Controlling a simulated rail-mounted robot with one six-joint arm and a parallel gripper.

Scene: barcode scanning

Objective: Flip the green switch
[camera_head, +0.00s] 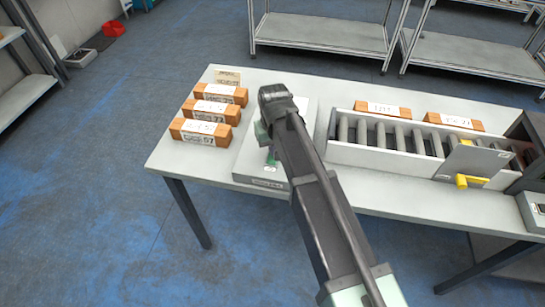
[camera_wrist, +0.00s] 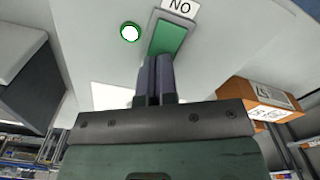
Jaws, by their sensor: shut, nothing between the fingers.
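The green switch (camera_wrist: 168,37) is a rectangular green plate in a grey frame on a pale panel, under a label reading "NO". A small green piece (camera_head: 271,158), likely the same switch, shows beside my arm in the head view. My gripper (camera_wrist: 157,60) is shut and empty. Its dark fingertips overlap the lower end of the green plate in the wrist view; I cannot tell whether they touch it. In the head view my arm hides most of the gripper and part of the switch box (camera_head: 250,173).
A white round button with a green ring (camera_wrist: 130,32) sits left of the switch. Several orange labelled boxes (camera_head: 206,132) stand on the table's left. A roller conveyor (camera_head: 390,160) with a yellow handle (camera_head: 470,181) is on the right. The table's front left corner (camera_head: 170,160) is clear.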

